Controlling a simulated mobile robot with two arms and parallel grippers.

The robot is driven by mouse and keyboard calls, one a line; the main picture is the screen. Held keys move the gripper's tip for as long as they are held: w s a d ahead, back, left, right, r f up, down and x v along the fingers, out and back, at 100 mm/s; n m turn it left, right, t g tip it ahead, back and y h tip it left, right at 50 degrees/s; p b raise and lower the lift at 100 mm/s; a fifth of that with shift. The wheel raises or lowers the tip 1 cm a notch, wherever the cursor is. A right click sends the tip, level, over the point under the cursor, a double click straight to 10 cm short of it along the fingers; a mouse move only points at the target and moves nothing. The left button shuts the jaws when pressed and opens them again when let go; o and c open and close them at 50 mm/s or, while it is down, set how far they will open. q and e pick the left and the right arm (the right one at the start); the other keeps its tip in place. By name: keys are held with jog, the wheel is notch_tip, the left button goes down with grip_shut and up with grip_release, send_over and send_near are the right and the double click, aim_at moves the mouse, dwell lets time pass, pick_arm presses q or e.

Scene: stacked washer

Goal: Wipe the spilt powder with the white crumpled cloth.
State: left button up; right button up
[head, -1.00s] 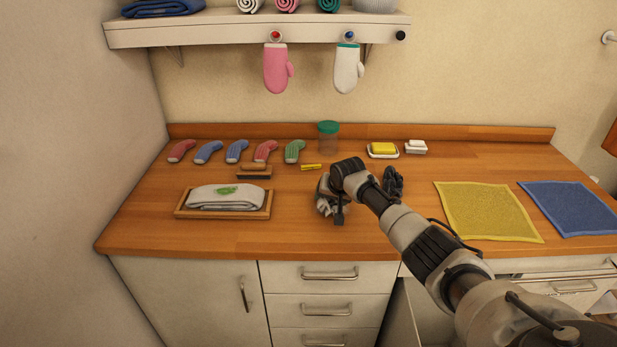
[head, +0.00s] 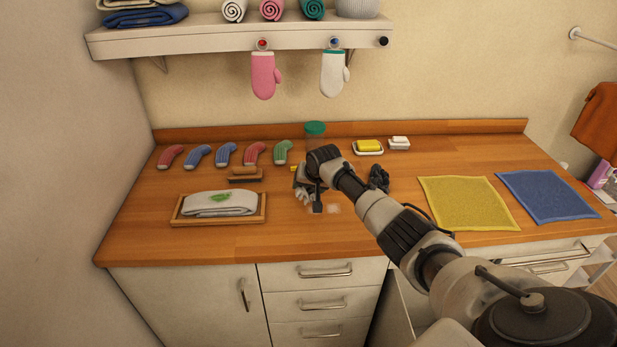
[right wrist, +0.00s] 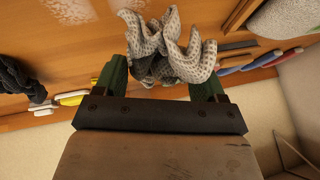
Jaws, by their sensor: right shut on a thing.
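The white crumpled cloth (right wrist: 165,50) is pinched between the green fingers of my right gripper (right wrist: 160,82) in the right wrist view. In the head view my right gripper (head: 312,193) is over the middle of the counter, and the cloth (head: 301,190) shows partly behind it, low at the wood. The spilt powder (head: 333,209) is a faint pale patch on the counter just right of the cloth. It also shows as a pale smear (right wrist: 72,9) in the right wrist view. My arm may hide more of it. My left gripper is out of view.
A dark crumpled cloth (head: 379,178) lies right of my gripper. A wooden tray with a folded towel (head: 218,207) is left. Yellow (head: 468,203) and blue (head: 547,196) cloths lie right.

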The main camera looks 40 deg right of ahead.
notch_tip(320, 180, up, 2)
jog(key=shift+w+a+p, duration=0.1)
jog(key=shift+p, duration=0.5)
jog(key=shift+r, duration=0.3)
